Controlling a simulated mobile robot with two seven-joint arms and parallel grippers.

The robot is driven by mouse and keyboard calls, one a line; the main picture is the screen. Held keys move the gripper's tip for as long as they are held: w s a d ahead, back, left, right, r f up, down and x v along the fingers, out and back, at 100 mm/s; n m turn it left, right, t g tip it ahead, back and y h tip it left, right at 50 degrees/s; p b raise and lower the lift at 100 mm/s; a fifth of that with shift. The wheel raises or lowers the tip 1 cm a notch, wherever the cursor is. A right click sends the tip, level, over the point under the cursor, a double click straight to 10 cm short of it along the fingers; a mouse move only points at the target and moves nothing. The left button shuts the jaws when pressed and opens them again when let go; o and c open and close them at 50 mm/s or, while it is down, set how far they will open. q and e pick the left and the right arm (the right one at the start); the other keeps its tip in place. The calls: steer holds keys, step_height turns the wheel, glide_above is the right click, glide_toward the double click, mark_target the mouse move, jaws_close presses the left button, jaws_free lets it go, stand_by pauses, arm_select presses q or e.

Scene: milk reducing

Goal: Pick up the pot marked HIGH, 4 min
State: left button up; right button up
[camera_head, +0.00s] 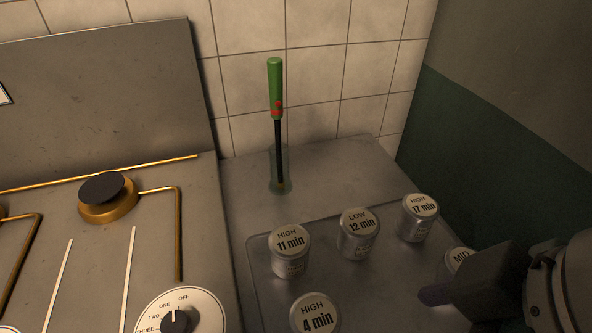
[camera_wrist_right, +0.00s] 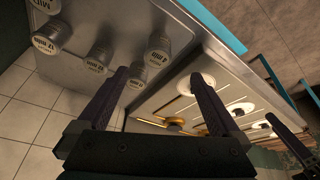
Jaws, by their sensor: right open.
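The pot marked HIGH, 4 min (camera_head: 314,316) is a small metal can with a pale lid label. It stands on the metal tray at the bottom of the head view, its lower part cut off by the frame edge. It also shows in the right wrist view (camera_wrist_right: 158,52), ahead of the fingers. My right gripper (camera_head: 434,294) is at the lower right of the head view, to the right of this pot and apart from it. In the right wrist view its two fingers (camera_wrist_right: 158,76) are spread, with nothing held between them. My left gripper is not in view.
Pots marked HIGH 11 min (camera_head: 290,250), LOW 12 min (camera_head: 358,234) and HIGH 17 min (camera_head: 419,217) stand behind. A MID pot (camera_head: 458,260) is partly hidden by my right gripper. A green-handled tool (camera_head: 275,90) stands upright at the back. The stove (camera_head: 150,230) is left.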

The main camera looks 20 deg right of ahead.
steer(key=w+a+f+n+y+b, duration=0.2)
steer(key=w+a+n+b, duration=0.1)
steer(key=a+n, duration=0.3)
steer(key=n+g+h+b, duration=0.4)
steer(key=n+b, duration=0.8)
steer(key=n, duration=1.1)
glide_above(314, 327)
steer(key=w, duration=0.1)
steer(key=f, duration=0.9)
steer(key=shift+w+d, duration=0.1)
steer(key=shift+d, duration=0.15)
steer(key=shift+d+f, duration=0.15)
steer(key=shift+d, duration=0.05)
steer(key=shift+f+b, duration=0.3)
steer(key=shift+f, duration=0.05)
step_height(314, 327, down, 9)
steer(key=shift+a+r+b, duration=0.1)
steer(key=shift+b, duration=0.95)
steer(key=shift+c, duration=0.4)
